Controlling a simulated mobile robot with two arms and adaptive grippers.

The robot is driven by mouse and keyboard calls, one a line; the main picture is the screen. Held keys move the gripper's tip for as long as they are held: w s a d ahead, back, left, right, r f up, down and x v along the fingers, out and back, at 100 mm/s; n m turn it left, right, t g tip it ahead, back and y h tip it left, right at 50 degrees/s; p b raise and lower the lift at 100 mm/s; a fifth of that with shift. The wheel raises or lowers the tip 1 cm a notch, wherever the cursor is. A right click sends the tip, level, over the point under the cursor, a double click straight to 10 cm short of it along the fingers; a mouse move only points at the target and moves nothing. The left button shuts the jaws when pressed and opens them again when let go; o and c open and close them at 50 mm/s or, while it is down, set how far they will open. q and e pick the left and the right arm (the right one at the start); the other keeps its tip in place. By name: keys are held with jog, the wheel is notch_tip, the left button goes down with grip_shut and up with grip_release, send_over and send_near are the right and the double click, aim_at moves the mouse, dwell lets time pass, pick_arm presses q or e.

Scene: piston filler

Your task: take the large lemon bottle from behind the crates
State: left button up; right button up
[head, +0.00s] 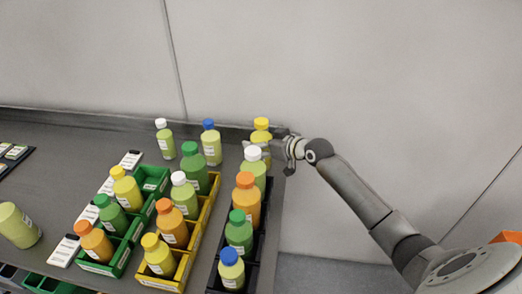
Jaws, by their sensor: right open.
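A large yellow bottle with a yellow cap (261,135) stands upright behind the black crate (214,278), near the table's right back corner. My right gripper (258,146) is open at this bottle, its arm coming in from the right. Its fingers are low at the bottle's sides and partly hidden by the white-capped bottle in front; I cannot tell if they touch. A pale green bottle with a blue cap (210,142) and a smaller one with a white cap (164,138) stand further left behind the crates. My left gripper is not in view.
The green crate (118,268), yellow crate (172,285) and black crate hold several capped bottles. A green bottle (191,167) stands at the yellow crate's back.

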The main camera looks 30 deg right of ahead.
jog(key=shift+w, duration=0.2)
jog(key=shift+c, duration=0.5)
jog(key=c, duration=1.4)
jog(key=shift+r, duration=0.1)
jog(key=shift+c, duration=0.5)
